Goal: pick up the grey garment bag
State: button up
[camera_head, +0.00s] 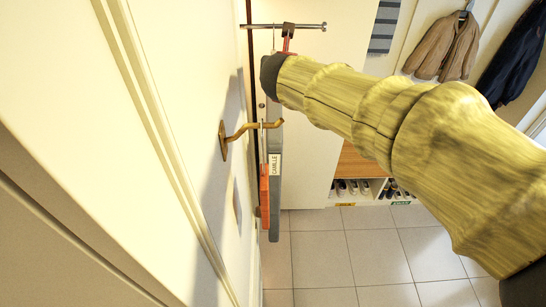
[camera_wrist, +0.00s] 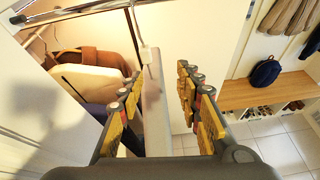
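The grey garment bag (camera_head: 274,218) hangs edge-on, with a white label reading CAMILLE. In the wrist view the pale grey bag (camera_wrist: 156,110) shows as a narrow upright strip between my fingers. In the wrist view my gripper (camera_wrist: 163,76) is open, with a finger on each side of the bag. A gap shows between the bag and the right finger. How deep the bag sits between the fingers, I cannot tell. The head view hides most of my gripper behind my arm.
A chrome rod (camera_head: 300,26) sticks out above. A brass handle (camera_head: 240,132) juts from the door close left of the bag. An orange-red item (camera_head: 264,190) hangs against it. Other garments (camera_wrist: 90,75) hang at left. A shoe bench (camera_wrist: 270,92) stands right; tiled floor is clear.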

jog(key=shift+w+a+f+n, duration=0.1)
jog(key=shift+w+a+n, duration=0.2)
jog(key=shift+a+n, duration=0.25)
jog(key=shift+w+a, duration=0.15)
jog(key=shift+w, duration=0.1)
jog(key=x, duration=0.7)
jog(key=shift+w+a+r+b, duration=0.2)
jog(key=shift+w+a+b, duration=0.15)
jog(key=shift+w+b, duration=0.05)
jog(key=shift+s, duration=0.1)
jog(key=shift+r, duration=0.1)
jog(key=shift+c, duration=0.5)
jog(key=c, duration=0.8)
grip_shut()
jog(key=shift+r, duration=0.1)
